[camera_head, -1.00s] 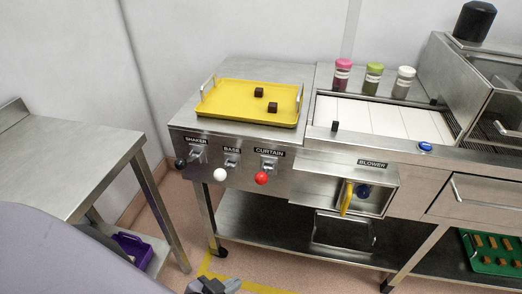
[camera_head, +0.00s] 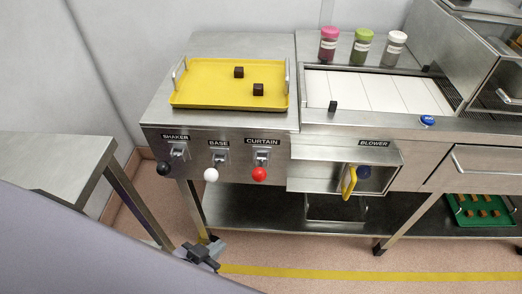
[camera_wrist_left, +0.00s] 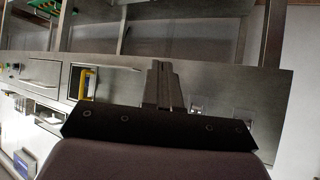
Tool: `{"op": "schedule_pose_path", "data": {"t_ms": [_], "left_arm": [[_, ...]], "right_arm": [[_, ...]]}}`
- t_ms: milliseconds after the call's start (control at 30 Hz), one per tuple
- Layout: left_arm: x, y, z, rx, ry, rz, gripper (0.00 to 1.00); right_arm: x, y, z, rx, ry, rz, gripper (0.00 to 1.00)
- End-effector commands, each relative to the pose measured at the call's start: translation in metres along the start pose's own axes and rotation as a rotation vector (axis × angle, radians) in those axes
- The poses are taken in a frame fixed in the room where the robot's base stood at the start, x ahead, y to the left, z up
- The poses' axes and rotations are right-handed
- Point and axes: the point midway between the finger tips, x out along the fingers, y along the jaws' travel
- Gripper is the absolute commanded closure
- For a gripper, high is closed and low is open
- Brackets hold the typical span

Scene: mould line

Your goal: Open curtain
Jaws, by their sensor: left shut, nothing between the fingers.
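The curtain lever has a red knob (camera_head: 259,174) and hangs under the label CURTAIN (camera_head: 262,141) on the steel front panel. To its left are a white knob (camera_head: 211,175) labelled BASE and a black knob (camera_head: 163,168) labelled SHAKER. My left gripper (camera_head: 202,256) is shut and empty, low in front of the machine, below and left of the red knob and apart from it. Its closed fingers show in the left wrist view (camera_wrist_left: 162,88), where the scene appears upside down; the red knob cannot be made out there. My right gripper is not in view.
A yellow tray (camera_head: 207,84) with two dark pieces rests on the machine top. The blower recess with a yellow handle (camera_head: 349,182) is right of the curtain lever. A steel table (camera_head: 52,158) stands at the left. The floor in front is open.

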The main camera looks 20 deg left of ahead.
Motion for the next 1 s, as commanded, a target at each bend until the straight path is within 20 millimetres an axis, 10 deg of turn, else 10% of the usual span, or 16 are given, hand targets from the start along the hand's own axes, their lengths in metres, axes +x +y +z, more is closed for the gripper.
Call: {"op": "schedule_pose_path", "data": {"t_ms": [467, 1000], "left_arm": [[0.016, 0.01, -0.013, -0.003, -0.009, 0.039, 1.0], [0.091, 0.103, -0.136, 0.228, -0.211, 0.463, 1.0]], "right_arm": [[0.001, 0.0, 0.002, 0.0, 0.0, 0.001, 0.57], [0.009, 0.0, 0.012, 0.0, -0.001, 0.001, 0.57]]}}
